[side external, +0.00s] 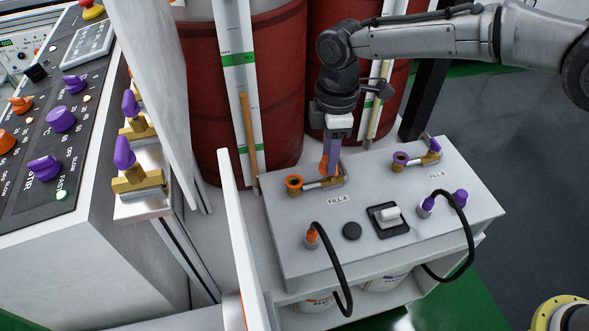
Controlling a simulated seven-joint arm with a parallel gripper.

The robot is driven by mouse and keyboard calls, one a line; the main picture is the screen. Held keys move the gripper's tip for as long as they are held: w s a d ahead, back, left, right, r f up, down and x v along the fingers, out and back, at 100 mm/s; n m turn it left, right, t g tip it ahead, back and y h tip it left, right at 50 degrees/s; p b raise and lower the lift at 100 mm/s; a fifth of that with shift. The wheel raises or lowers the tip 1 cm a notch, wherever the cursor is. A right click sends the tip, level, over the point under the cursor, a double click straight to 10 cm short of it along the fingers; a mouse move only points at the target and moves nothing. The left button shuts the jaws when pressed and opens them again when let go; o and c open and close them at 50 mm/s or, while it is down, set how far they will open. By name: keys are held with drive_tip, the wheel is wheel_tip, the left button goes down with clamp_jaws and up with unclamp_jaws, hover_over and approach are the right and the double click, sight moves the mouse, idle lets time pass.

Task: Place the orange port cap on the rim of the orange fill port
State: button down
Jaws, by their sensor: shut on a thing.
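The orange fill port (293,185) is an upright ring with a dark, open centre, at the back left of the grey box top (385,180). Nothing covers its rim. My gripper (330,172) points down just right of this port, above the brass valve fitting (331,183). It is shut on a small orange piece (324,165), which the fingers mostly hide. I cannot tell whether this piece is the orange port cap or the valve's orange handle. No separate orange port cap can be made out elsewhere.
A purple-ringed port (400,158) and its valve stand at the back right. An orange hose fitting (311,238), a black knob (352,231), a white switch (388,215) and a purple knob (460,197) stand nearer the front. Red drums (250,90) stand behind; a white panel (242,230) borders the left.

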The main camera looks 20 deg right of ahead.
drive_tip(key=w+a+f, duration=0.1)
drive_tip(key=w+f, duration=0.1)
drive_tip(key=w+a+f, duration=0.1)
drive_tip(key=w+f, duration=0.1)
drive_tip(key=w+a+f, duration=0.2)
drive_tip(key=shift+a, duration=0.1)
drive_tip(key=shift+w+a+f, duration=0.35)
drive_tip(key=shift+w+f, duration=0.1)
drive_tip(key=shift+f, duration=1.85)
drive_tip(key=shift+f, duration=0.1)
drive_tip(key=c, duration=0.6)
unclamp_jaws()
drive_tip(key=shift+o, duration=0.2)
wheel_tip(320, 180, up, 12)
drive_tip(key=shift+w, duration=0.15)
drive_tip(key=shift+r, duration=0.2)
